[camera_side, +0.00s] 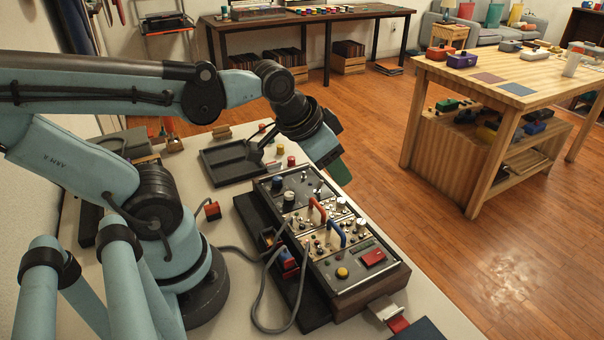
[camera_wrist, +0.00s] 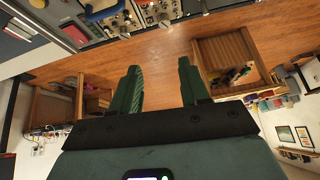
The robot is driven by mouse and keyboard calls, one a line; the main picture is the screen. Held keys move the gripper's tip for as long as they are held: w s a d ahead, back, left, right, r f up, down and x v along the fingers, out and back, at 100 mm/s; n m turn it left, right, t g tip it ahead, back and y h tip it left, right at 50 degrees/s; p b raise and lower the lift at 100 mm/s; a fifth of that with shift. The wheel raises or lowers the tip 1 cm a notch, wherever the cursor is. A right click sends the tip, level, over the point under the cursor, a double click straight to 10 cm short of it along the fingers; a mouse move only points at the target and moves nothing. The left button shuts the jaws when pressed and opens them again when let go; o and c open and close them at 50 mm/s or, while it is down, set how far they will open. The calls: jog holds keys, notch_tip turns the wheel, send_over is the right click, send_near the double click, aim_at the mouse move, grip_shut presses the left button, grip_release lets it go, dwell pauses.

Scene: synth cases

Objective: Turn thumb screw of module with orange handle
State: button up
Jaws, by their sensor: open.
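The module with the orange handle (camera_side: 318,210) sits in a dark rack (camera_side: 352,295) on the pale bench in the side view. A module with a blue handle (camera_side: 337,233) is beside it; that blue handle also shows at the top of the wrist view (camera_wrist: 101,14). Small silver knobs or screws dot both panels; I cannot tell which is the thumb screw.
A black tray (camera_side: 232,162) lies left of my gripper. A wooden table (camera_side: 500,90) stands across open floor at right. The space around my fingers is clear.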

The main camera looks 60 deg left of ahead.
aim_at(342, 199)
jog(key=w+a+r+m+g, duration=0.1)
jog(key=w+r+m+g, duration=0.25)
jog(key=m+g, duration=0.35)
jog(key=shift+m+t, duration=0.3)
jog(key=shift+m, duration=0.2)
jog(key=shift+w+a+f, duration=0.1)
jog(key=shift+f, duration=3.05)
jog(key=shift+w+a+f, duration=0.1)
jog(key=shift+f, duration=3)
jog(key=shift+c, duration=0.3)
grip_shut()
